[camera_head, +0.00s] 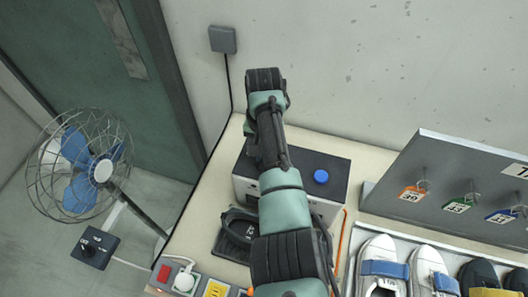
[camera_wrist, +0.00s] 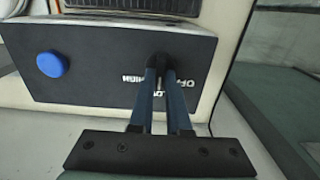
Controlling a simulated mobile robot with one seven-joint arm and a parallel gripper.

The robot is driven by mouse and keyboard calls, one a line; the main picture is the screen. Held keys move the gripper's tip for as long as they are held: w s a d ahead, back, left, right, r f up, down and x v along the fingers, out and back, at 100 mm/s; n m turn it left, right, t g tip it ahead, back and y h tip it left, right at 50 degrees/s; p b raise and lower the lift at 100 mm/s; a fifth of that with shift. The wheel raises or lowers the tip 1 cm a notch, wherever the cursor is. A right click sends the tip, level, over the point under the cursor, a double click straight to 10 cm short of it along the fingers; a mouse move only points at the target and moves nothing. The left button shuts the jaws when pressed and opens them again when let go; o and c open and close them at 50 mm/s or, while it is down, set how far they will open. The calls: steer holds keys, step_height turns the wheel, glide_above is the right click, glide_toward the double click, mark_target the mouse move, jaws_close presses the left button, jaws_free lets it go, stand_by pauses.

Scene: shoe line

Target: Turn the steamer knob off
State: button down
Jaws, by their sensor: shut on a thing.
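The steamer (camera_head: 335,180) is a white box with a dark top and a blue round cap, standing on the bench. In the wrist view, the steamer's dark panel (camera_wrist: 105,75) carries upside-down white lettering, with OFF, LOW and HIGH around the knob. My gripper (camera_wrist: 161,72) reaches to the panel with its two blue-grey fingers close together, shut on the small black knob (camera_wrist: 159,57). The fingertips cover most of the knob, so I cannot tell its exact setting. In the head view my arm hides the gripper and knob.
The blue cap (camera_wrist: 52,64) is left of my fingers. A dark shoe-like item (camera_head: 236,236) lies before the steamer. A power strip (camera_head: 185,280), shoes (camera_head: 382,270) and a grey tag rack (camera_head: 440,190) are nearby. A caged fan (camera_head: 80,165) stands left, with its control box (camera_head: 95,247).

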steer(key=n, duration=0.6)
steer(key=shift+a, duration=0.1)
steer(key=n, duration=0.5)
steer(key=shift+a+n, duration=0.1)
steer(key=shift+n, duration=0.3)
steer(key=c, duration=0.9)
jaws_free()
steer(key=shift+r, duration=0.15)
steer(key=shift+s+r+p, duration=0.1)
steer(key=shift+r+p, duration=0.3)
steer(key=shift+r, duration=6.05)
steer(key=shift+f, duration=0.1)
